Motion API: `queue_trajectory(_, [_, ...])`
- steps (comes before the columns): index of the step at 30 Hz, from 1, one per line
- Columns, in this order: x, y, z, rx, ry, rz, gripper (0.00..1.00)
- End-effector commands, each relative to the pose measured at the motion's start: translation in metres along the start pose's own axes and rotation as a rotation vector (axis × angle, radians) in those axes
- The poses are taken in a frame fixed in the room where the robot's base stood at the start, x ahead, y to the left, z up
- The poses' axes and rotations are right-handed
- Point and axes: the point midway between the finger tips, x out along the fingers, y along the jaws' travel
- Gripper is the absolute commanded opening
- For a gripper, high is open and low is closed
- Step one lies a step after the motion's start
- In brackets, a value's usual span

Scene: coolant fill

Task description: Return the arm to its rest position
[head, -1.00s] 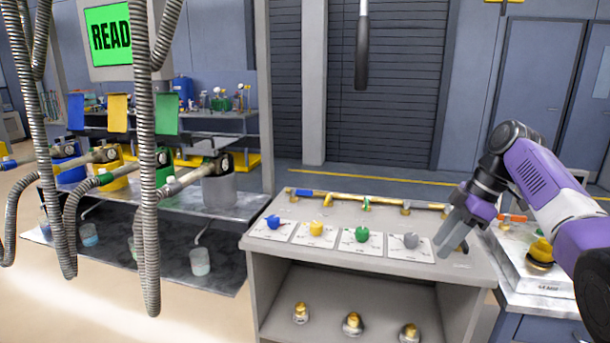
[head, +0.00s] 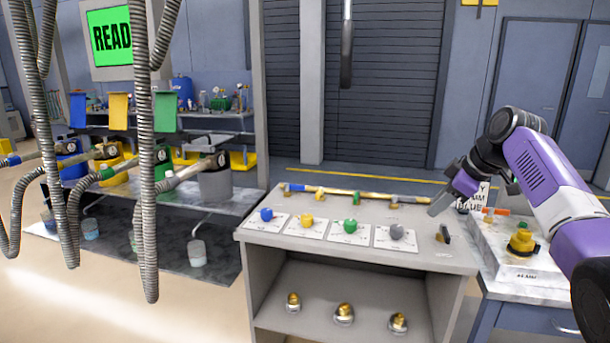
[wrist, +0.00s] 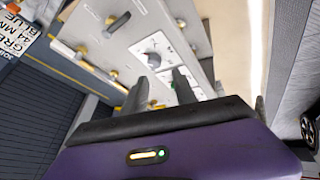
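My arm, purple and black, reaches in from the right in the head view. My gripper (head: 437,208) is above the right rear part of the grey bench (head: 390,252). In the wrist view its two fingers (wrist: 160,88) stand apart with nothing held between them. A card with a grey knob (wrist: 154,60) lies on the bench beyond the fingers. A small black upright piece (head: 444,233) stands on the bench near the gripper, apart from it.
Blue (head: 266,214), yellow (head: 306,220), green (head: 350,226) and grey (head: 396,232) knobs sit on cards. A brass pipe (head: 340,194) runs behind them. A scale (head: 520,258) stands right. Corrugated hoses (head: 146,200) hang at left. A dark cylinder (head: 346,55) hangs above.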

Motion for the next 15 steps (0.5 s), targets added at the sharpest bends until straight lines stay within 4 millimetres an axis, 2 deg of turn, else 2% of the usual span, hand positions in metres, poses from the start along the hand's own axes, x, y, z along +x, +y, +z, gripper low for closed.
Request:
queue_trajectory(3, [0.014,0.015,-0.008,0.058,0.049,0.112,0.34])
queue_trajectory(8, [0.037,0.024,-0.014,0.14,0.132,0.242,0.34])
queue_trajectory(11, [0.056,0.021,-0.015,0.199,0.198,0.318,0.34])
queue_trajectory(15, [0.085,0.004,-0.01,0.288,0.304,0.416,0.34])
